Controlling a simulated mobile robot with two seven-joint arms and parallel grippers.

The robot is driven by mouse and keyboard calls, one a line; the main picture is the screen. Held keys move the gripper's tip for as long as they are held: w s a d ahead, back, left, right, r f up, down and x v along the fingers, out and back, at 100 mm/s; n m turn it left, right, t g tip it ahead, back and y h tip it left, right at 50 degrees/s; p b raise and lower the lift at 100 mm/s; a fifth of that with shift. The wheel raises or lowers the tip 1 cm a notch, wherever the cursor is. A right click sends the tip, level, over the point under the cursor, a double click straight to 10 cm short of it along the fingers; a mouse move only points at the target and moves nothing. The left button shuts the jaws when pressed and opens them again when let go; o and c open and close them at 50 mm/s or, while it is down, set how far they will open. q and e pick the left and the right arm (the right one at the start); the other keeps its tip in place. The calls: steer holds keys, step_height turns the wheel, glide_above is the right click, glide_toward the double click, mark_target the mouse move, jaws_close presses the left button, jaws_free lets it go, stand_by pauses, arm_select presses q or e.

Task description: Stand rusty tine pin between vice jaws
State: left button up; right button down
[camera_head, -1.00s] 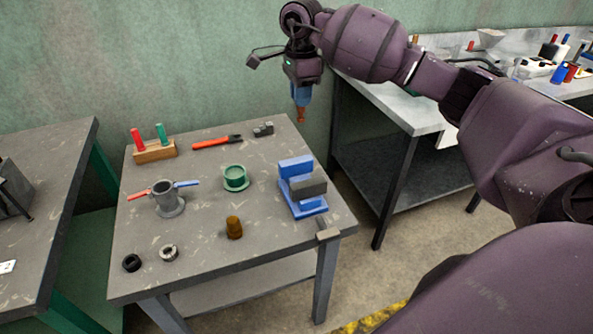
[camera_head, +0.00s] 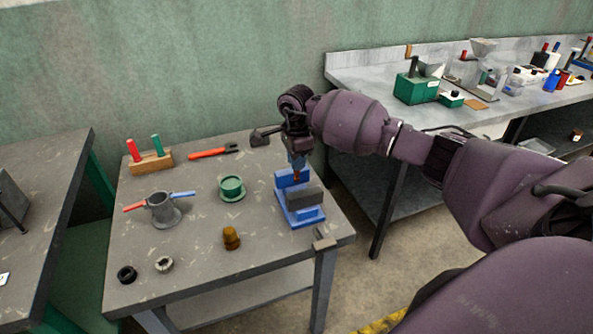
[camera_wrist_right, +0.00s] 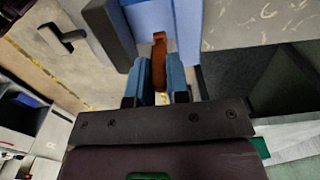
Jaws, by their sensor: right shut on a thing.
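My right gripper (camera_head: 297,165) is shut on the rusty tine pin (camera_head: 296,177), a small rust-brown piece pointing down below the fingers. The vice (camera_head: 302,216), blue with a grey block, stands at the right side of the table. The gripper and pin are over the vice's back jaw area in the head view. In the right wrist view the pin (camera_wrist_right: 159,62) sits between the two blue fingers (camera_wrist_right: 161,82), in front of the blue vice body (camera_wrist_right: 150,18) and grey block (camera_wrist_right: 108,30). I cannot tell whether the pin touches the vice. My left gripper is not in view.
The worktable (camera_head: 200,260) also holds a green flanged cup (camera_head: 231,188), a grey pot (camera_head: 162,209), a brown plug (camera_head: 231,238), two rings (camera_head: 127,274), orange pliers (camera_head: 208,153) and a wooden block with handles (camera_head: 151,162). A second bench (camera_head: 350,75) stands behind right.

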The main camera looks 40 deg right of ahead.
mark_target(296, 173)
steer(key=shift+f, duration=2)
steer(key=c, duration=1.1)
jaws_free()
step_height(296, 173, up, 12)
steer(key=shift+r, duration=0.2)
